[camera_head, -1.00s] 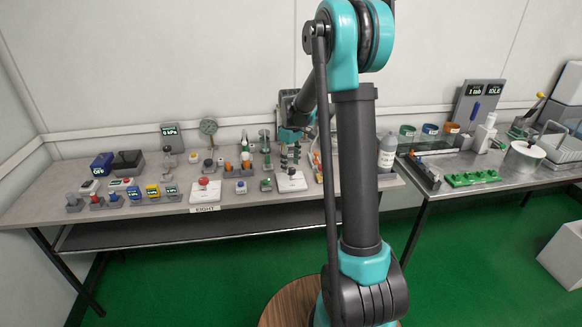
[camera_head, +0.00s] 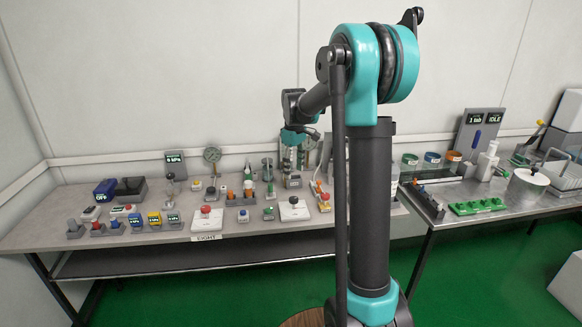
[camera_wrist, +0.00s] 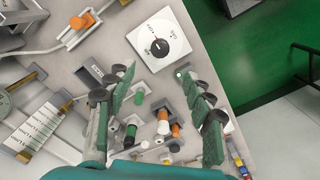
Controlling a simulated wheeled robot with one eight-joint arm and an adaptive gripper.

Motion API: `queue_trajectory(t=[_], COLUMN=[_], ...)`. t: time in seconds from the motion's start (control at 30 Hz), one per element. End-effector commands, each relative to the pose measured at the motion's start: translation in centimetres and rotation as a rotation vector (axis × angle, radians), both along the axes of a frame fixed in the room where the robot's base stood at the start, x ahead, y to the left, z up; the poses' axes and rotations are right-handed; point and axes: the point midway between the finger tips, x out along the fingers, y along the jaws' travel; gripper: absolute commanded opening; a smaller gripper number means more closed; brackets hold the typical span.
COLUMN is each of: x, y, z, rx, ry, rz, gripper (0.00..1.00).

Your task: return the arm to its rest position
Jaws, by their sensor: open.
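My arm stands in the middle of the head view, with its elbow (camera_head: 375,62) high and its forearm reaching left over the bench. My gripper (camera_head: 292,160) hangs pointing down over the back middle of the bench. In the wrist view my gripper (camera_wrist: 157,74) has its two green-padded fingers spread wide. Nothing is held between them. Bench items show below and beyond the gap, including a white plate with a black knob (camera_wrist: 159,47) and small orange-and-white pieces (camera_wrist: 163,122).
The left bench (camera_head: 110,245) carries several testers, buttons and a round gauge (camera_head: 212,155). The right bench holds a green rack (camera_head: 477,206) and a display panel (camera_head: 478,133). A white wall stands behind. The air above the benches is clear.

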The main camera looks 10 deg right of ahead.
Motion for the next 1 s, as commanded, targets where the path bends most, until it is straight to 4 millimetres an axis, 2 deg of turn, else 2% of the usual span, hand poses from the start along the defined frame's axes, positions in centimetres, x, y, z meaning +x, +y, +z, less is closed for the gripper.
queue_trajectory(t=[0.07,0.17,0.27,0.47,0.7,0.8,0.9,1.0], x=[-0.6,-2.4,-5.6,-13.4,-22.9,-26.2,-28.5,-29.9], y=[-0.1,-0.5,-1.1,-2.3,-3.3,-3.6,-3.8,-3.8], z=[-0.1,-0.5,-1.2,-3.8,-8.0,-9.8,-11.1,-12.0], rx=[0.001,0.003,0.009,0.037,0.088,0.111,0.131,0.143], ry=[-0.006,-0.028,-0.067,-0.16,-0.265,-0.301,-0.326,-0.343], rz=[-0.013,-0.06,-0.143,-0.345,-0.581,-0.664,-0.724,-0.762], gripper=[0.53,0.53,0.53,0.53,0.53,0.53,0.53,0.53])
